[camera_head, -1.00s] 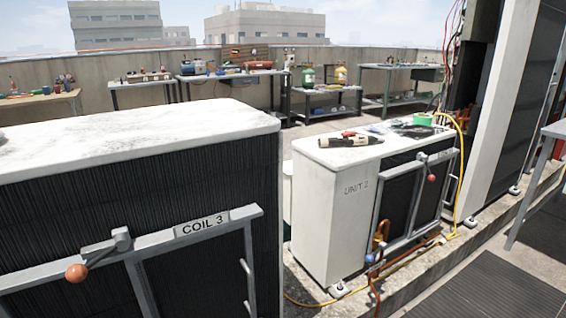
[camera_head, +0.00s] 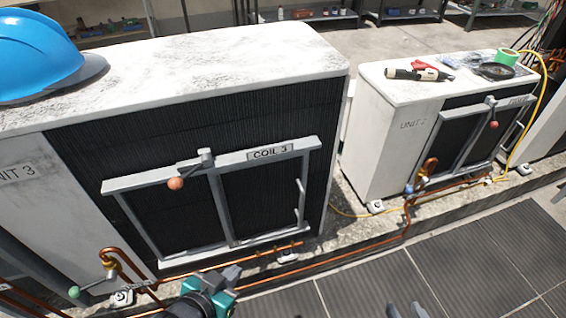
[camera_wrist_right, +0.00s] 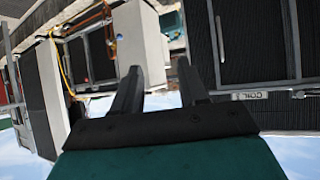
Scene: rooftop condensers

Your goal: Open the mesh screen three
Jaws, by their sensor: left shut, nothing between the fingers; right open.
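The mesh screen three (camera_head: 262,200) is a grey-framed dark screen, lying shut against the front of unit 3. The screen also shows upside down in the right wrist view (camera_wrist_right: 258,45). My left gripper (camera_head: 228,276) is shut and empty, low in front of the screen. My right gripper (camera_head: 405,311) is open and empty at the bottom edge, right of the screen; its two fingers show in the wrist view (camera_wrist_right: 157,78).
A blue hard hat (camera_head: 40,55) lies on top of unit 3. Copper pipes (camera_head: 270,255) run low along the front. Unit 2 (camera_head: 400,150) stands to the right with tools on top. Dark floor mats (camera_head: 390,270) in front are clear.

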